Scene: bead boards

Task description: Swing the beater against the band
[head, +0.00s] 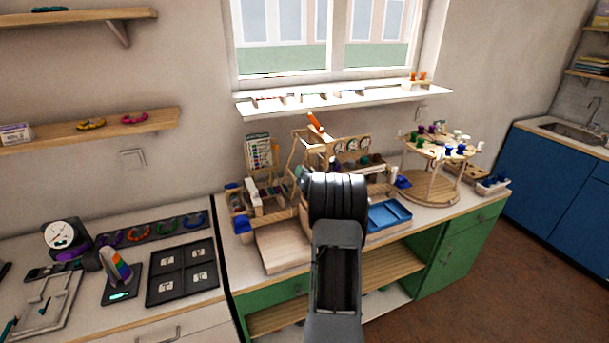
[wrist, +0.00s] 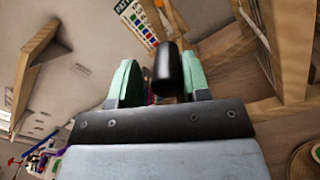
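In the wrist view my gripper (wrist: 161,75) shows two green fingertips standing apart. A black rounded cylinder (wrist: 166,70), possibly the beater's handle, shows between them. There is a gap on its left side; it lies close to the right finger, and I cannot tell whether they touch. I cannot make out the band for certain in either view.
A bead chart (head: 259,150) and a panel with round dials (head: 352,145) stand behind. A blue tray (head: 388,214) lies right of my arm, a pale wooden board (head: 280,246) left. A round two-tier stand (head: 432,188) is farther right. Wooden beams surround the fingers in the wrist view.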

